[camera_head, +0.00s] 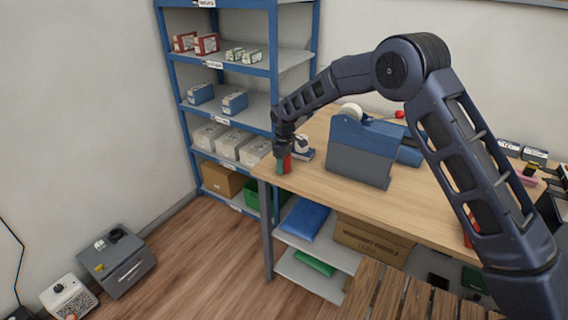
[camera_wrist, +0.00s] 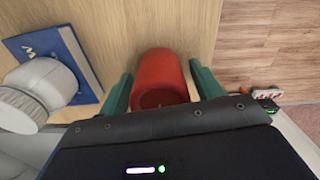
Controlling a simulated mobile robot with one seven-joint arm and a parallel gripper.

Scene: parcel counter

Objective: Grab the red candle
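The red candle (camera_wrist: 160,78) is a short red cylinder on the wooden counter (camera_wrist: 125,25), close to its edge. In the wrist view my gripper (camera_wrist: 160,88) has its two green fingers on either side of the candle, with a narrow gap showing between each finger and the candle. In the head view my gripper (camera_head: 283,165) points down at the counter's left corner, and a bit of the red candle (camera_head: 287,162) shows by the fingers. The rest of the candle is hidden there by the gripper.
A tape dispenser (camera_head: 360,145) stands further right on the counter. A blue shelf rack (camera_head: 274,60) with boxes rises behind.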

